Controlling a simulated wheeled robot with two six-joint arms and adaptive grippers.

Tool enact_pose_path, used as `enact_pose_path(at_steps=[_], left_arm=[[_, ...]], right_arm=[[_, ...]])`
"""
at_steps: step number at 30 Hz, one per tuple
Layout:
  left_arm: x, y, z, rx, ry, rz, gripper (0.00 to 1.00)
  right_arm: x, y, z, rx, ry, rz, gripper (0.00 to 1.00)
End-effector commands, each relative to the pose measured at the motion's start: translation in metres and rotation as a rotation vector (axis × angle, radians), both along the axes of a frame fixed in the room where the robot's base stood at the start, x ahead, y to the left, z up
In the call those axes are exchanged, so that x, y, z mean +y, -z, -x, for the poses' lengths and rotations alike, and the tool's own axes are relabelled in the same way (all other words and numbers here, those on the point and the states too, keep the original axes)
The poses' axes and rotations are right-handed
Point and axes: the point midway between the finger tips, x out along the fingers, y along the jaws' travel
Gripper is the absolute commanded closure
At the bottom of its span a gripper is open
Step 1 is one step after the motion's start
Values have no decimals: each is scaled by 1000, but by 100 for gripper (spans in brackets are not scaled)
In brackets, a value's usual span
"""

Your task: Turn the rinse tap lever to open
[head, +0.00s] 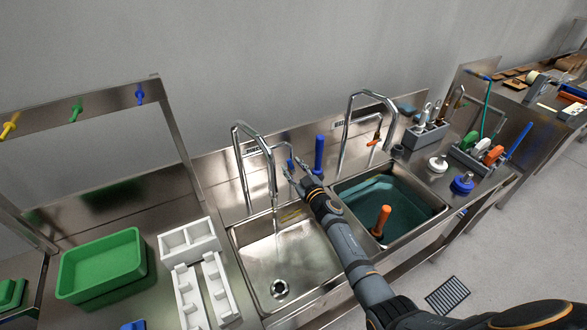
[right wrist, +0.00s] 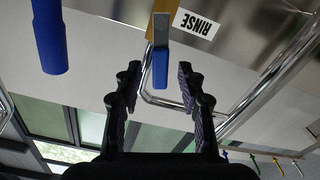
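The rinse tap's blue lever (head: 290,164) is at the back of the left sink, beside the curved chrome rinse tap (head: 240,165). In the right wrist view the blue lever (right wrist: 160,66) hangs between my fingertips, with a gap on both sides, under a RINSE label (right wrist: 196,24). My right gripper (head: 295,172) reaches over the sinks to the lever; it is open in the right wrist view (right wrist: 158,88). A thin bright streak below the spout looks like running water. My left gripper is not in view.
A blue upright cylinder (head: 319,154) stands close to the right gripper. The rinse sink (head: 262,262) is left of a water-filled sink (head: 350,196) with an orange-handled tool (head: 381,220). White trays (head: 188,240) and a green bin (head: 102,262) stand on the left.

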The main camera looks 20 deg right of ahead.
Motion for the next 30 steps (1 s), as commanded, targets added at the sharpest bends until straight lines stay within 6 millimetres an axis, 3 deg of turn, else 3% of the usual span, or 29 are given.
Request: enact_pose_path(at_steps=[8,11,21,25,30], left_arm=[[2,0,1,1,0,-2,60],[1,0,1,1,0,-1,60],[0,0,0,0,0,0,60],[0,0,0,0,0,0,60],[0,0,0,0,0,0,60]], right_arm=[[-1,0,4,0,0,2,60],[-4,1,19,1,-1,3,60],[-19,1,96,1,-1,2,60],[-22,0,112,0,-1,0,60],[-23,0,118,0,0,0,60]])
